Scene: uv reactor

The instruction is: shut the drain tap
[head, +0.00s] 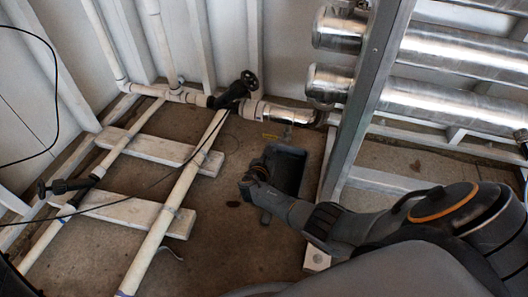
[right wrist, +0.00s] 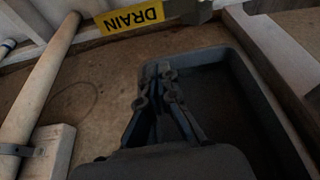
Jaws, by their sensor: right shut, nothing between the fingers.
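I cannot tell the handle's position. My right gripper (head: 247,182) is shut and empty, low over the left edge of a dark grey tub. In the right wrist view its closed fingertips (right wrist: 158,72) point towards the tag and are apart from it. My left gripper is in neither view.
The dark tub (head: 291,172) stands on the floor below the tag. A metal upright (head: 368,90) and large shiny cylinders (head: 455,100) are at right. White pipes (head: 172,205) and black valves (head: 237,92) are at left. Bare floor (head: 235,245) lies in front.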

